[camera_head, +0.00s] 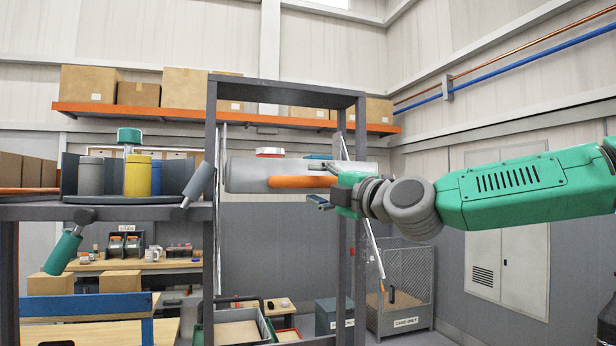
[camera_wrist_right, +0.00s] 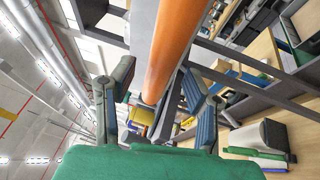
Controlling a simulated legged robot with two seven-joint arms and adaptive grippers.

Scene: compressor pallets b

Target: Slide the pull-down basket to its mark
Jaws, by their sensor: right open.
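The pull-down basket shows in the head view as a pale grey rounded body (camera_head: 247,174) inside a dark upright frame, with an orange handle bar (camera_head: 295,182) along its front. My right gripper (camera_head: 322,184) is at the right end of this bar. In the right wrist view the orange bar (camera_wrist_right: 174,45) runs between the two spread fingers of my right gripper (camera_wrist_right: 157,75). The fingers look open around the bar, and I cannot tell whether they touch it. The mark is not clear in either view. My left gripper is not in view.
The dark frame's posts (camera_head: 210,240) stand on both sides of the basket. A shelf (camera_head: 120,212) with a grey and a yellow canister (camera_head: 138,176) is at the left. A mesh cage (camera_head: 405,285) stands on the floor at the right. Cartons (camera_head: 185,87) sit on a high orange shelf.

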